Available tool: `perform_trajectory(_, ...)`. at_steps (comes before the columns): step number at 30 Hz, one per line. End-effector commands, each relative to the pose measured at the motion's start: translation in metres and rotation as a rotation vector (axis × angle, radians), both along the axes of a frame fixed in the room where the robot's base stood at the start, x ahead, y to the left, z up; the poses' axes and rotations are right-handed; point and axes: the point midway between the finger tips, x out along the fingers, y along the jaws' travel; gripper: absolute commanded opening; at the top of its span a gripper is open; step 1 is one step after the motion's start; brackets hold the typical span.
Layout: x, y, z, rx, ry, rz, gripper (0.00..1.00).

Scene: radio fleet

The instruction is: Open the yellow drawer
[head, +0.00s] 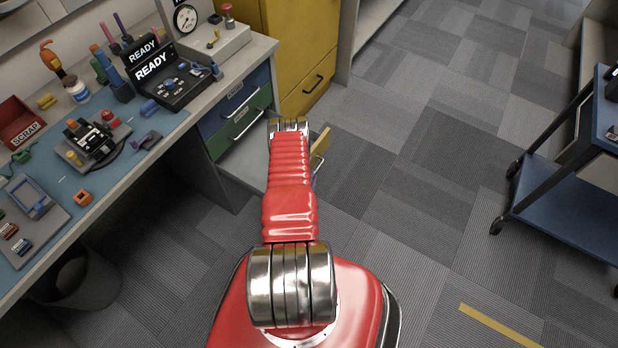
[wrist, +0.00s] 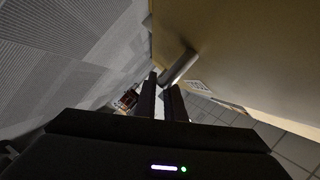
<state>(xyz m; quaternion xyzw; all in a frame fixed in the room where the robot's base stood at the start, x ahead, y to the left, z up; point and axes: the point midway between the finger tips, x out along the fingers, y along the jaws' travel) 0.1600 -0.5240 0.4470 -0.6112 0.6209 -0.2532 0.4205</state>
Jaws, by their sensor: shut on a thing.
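The yellow drawer (head: 321,146) is the low one under the blue and green drawers. Its yellow front stands well out from the bench, with its pale inside (head: 243,158) showing to the left of my arm. In the wrist view, the yellow front (wrist: 240,50) fills the upper right. Its bar handle (wrist: 178,66) runs to the fingertips of my gripper (wrist: 164,82), which is shut on it. In the head view, my red arm hides my gripper and part of the drawer; a bit of the handle (head: 318,166) shows.
The blue drawer (head: 235,97) and green drawer (head: 243,118) are shut. A yellow cabinet (head: 305,60) stands behind. The bench (head: 190,125) holds radios and tools. A bin (head: 75,280) is below it. A blue cart (head: 565,200) stands at right, with clear carpet between.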

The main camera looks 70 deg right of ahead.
Motion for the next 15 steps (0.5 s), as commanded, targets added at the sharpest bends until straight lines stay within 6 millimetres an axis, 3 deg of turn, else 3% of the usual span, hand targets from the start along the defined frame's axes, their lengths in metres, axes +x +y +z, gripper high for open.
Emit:
perform_trajectory(10, 0.0, 0.007, -0.0057, 0.017, 0.006, 0.006, 0.0)
perform_trajectory(11, 0.0001, 0.007, -0.0058, 0.017, 0.006, 0.006, 0.11)
perform_trajectory(15, 0.0008, 0.0057, -0.0046, 0.013, 0.004, 0.005, 0.2)
